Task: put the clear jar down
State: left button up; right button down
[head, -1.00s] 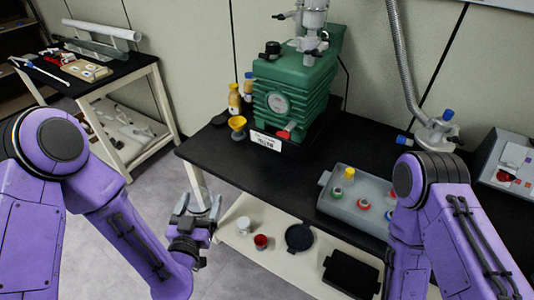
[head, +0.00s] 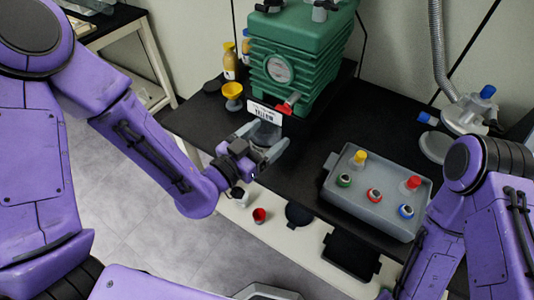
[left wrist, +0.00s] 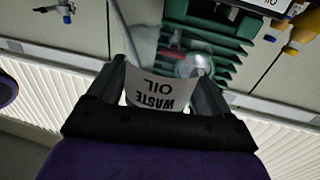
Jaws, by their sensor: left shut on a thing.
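My left gripper (head: 270,148) is shut on the clear jar (head: 264,134), with a finger on either side of it. In the left wrist view the jar's curved white label (left wrist: 158,90) reads "WASTE OIL", upside down between the fingers (left wrist: 160,88). The jar is over the front of the black table (head: 318,140), just in front of the green pump (head: 300,65). I cannot tell whether its base touches the table; the gripper hides part of it. My right gripper is out of view.
A yellow funnel (head: 232,92) and a yellow-brown bottle (head: 230,62) stand left of the pump. A grey tray (head: 385,205) with several capped vials lies to the right. Between jar and tray the table is bare. A red cup (head: 259,215) is on the lower shelf.

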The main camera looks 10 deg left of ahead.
pick_arm(q)
jog(key=w+f+b, duration=0.1)
jog(key=w+f, duration=0.1)
jog(key=w+f+b, duration=0.1)
jog(key=w+f, duration=0.1)
jog(key=w+a+f, duration=0.1)
jog(key=w+f, duration=0.1)
jog(key=shift+w+b, duration=0.2)
jog(key=shift+b, duration=0.2)
jog(key=f+b, duration=0.1)
jog(key=f, duration=0.1)
jog(key=w+f+b, duration=0.1)
jog(key=f+b, duration=0.1)
jog(key=shift+a+f, duration=0.15)
jog(key=shift+f, duration=0.05)
jog(key=shift+r, duration=0.15)
jog(key=shift+s+f, duration=0.15)
jog(key=shift+f, duration=0.05)
jog(key=o, duration=1)
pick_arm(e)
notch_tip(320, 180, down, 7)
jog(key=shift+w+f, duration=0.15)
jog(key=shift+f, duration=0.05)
